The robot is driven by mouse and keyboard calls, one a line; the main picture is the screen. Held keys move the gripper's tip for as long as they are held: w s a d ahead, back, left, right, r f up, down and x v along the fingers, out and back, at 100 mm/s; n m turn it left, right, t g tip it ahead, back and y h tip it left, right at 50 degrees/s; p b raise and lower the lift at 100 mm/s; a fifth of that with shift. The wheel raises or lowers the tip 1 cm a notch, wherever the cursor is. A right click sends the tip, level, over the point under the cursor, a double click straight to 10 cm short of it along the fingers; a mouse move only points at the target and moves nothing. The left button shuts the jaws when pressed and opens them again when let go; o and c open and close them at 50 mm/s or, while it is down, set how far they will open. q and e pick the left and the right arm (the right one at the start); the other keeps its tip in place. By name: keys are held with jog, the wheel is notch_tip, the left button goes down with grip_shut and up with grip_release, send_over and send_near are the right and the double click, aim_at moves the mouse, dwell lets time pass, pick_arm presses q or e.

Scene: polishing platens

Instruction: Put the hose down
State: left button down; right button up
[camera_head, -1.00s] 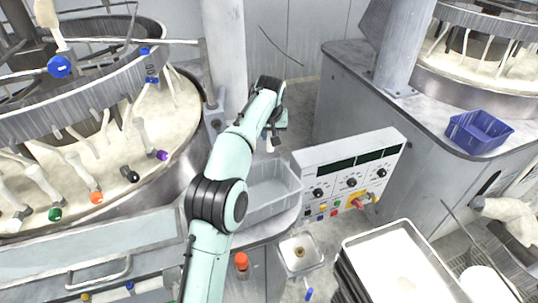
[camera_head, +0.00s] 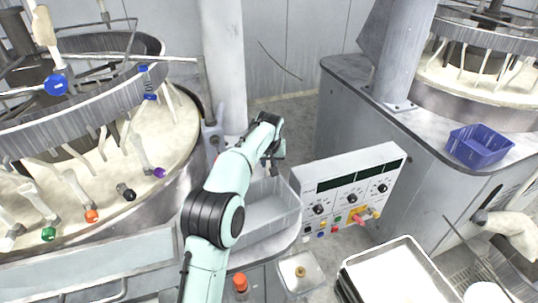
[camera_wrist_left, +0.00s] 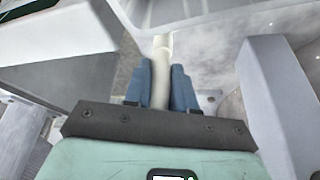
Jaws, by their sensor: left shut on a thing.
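My left arm reaches up the middle of the head view, and its gripper (camera_head: 273,166) is above the back edge of the grey basin (camera_head: 285,213). In the left wrist view the two blue fingers (camera_wrist_left: 160,85) are shut on a pale cream hose end (camera_wrist_left: 161,70). The hose end stands between the fingers, with a wider tip pointing away from me. The rest of the hose is hidden. In the head view the hose cannot be made out at the gripper. My right gripper is not in view.
A round polishing machine (camera_head: 150,205) with coloured-tipped arms stands left. A control panel (camera_head: 345,190) is right of the basin. A blue bin (camera_head: 480,147) sits on the right-hand counter. A white tray (camera_head: 400,275) is front right. A grey post (camera_head: 222,70) rises behind.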

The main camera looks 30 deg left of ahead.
aim_at(269, 166)
pick_arm(q)
jog(key=f, duration=0.3)
jog(key=shift+s, duration=0.2)
jog(key=shift+w+f, duration=0.1)
jog(key=c, duration=0.9)
grip_release()
jog(key=shift+f, duration=0.1)
jog(key=shift+f+b, duration=0.15)
jog(key=shift+b, duration=0.2)
jog(key=v, duration=1.3)
jog(key=shift+a+r, duration=0.2)
jog(key=shift+r, duration=0.1)
